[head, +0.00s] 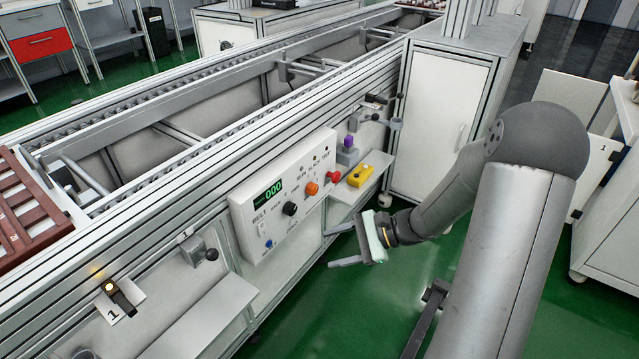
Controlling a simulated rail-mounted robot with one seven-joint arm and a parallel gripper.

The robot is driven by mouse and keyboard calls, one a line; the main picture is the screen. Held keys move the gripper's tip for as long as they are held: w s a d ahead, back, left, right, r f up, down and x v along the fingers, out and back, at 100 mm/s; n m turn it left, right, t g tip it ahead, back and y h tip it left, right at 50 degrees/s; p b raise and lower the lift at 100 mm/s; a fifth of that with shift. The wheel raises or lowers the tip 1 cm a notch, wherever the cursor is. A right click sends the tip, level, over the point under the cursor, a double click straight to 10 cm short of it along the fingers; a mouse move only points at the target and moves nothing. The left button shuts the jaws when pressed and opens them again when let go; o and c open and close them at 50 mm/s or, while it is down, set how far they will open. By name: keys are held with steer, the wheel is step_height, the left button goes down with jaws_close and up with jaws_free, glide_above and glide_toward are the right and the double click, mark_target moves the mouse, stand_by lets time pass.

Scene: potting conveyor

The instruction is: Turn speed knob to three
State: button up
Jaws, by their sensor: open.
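A pale control panel (305,212) is fixed to the near side of the conveyor. Its dark display (268,192) shows green digits that look like 000. A black round knob (290,208) sits right of the display, and an orange knob (311,188) sits farther right. The small lettering and any pointer marks are too small to read, so I cannot tell for certain which is the speed knob. My gripper (330,248) is open and empty, right of and in front of the panel. Its fingers point left and are apart from the knobs.
A red button (332,176) is at the panel's right end, and a blue button (268,243) is low on its left. A yellow box (360,176) and a purple block (347,143) are beyond it. A shelf (205,318) juts out at left. Green floor is open in front.

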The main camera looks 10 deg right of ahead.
mark_target(315, 191)
steer(key=w+d+f+m+t, duration=0.3)
steer(key=w+d+m+t, duration=0.7)
steer(key=d, duration=0.2)
steer(key=b+x, duration=0.4)
steer(key=x, duration=1.2)
steer(key=shift+w+a, duration=0.25)
steer(key=shift+w, duration=0.05)
steer(key=c, duration=1)
